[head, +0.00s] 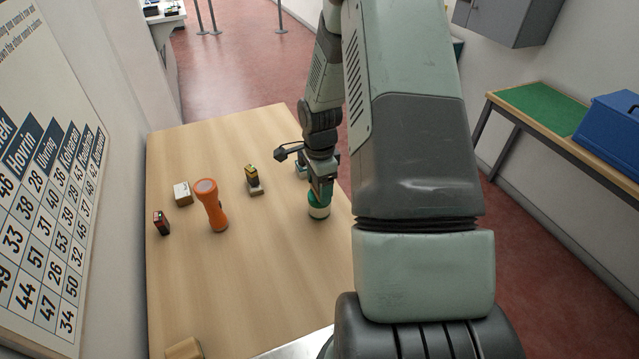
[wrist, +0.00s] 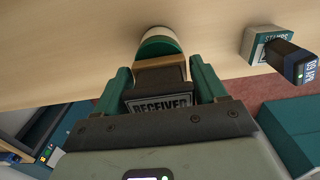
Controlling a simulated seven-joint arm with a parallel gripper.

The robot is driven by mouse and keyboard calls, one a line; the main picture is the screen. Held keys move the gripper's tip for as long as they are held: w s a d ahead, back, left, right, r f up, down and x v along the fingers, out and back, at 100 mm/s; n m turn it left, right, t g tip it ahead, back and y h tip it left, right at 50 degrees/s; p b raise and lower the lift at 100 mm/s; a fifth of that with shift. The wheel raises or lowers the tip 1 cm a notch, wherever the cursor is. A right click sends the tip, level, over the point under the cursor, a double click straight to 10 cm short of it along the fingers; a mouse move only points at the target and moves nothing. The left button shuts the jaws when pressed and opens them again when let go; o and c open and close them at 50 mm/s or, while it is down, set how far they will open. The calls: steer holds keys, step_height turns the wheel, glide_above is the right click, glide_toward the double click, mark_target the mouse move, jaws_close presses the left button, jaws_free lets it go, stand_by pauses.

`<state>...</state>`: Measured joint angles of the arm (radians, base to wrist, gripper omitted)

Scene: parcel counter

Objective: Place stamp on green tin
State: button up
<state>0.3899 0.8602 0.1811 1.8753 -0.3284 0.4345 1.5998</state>
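The stamp (wrist: 160,82) has a dark body with a "RECEIVED" label and a wooden part at its far end. My gripper (wrist: 161,78) has its green fingers on either side of the stamp and is shut on it. The round green tin (wrist: 158,46), green and cream, lies straight beyond the stamp's wooden end in the wrist view; I cannot tell whether they touch. In the head view my gripper (head: 320,188) points down over the green tin (head: 319,211), and the stamp is largely hidden there.
A teal-and-white "STAMPS" box (wrist: 258,43) and a dark labelled object (wrist: 291,62) are to the right in the wrist view. The table's front is mostly clear.

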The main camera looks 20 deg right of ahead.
steer(key=o, duration=0.3)
step_height(320, 180, up, 12)
steer(key=shift+r, duration=0.15)
stand_by(0.4)
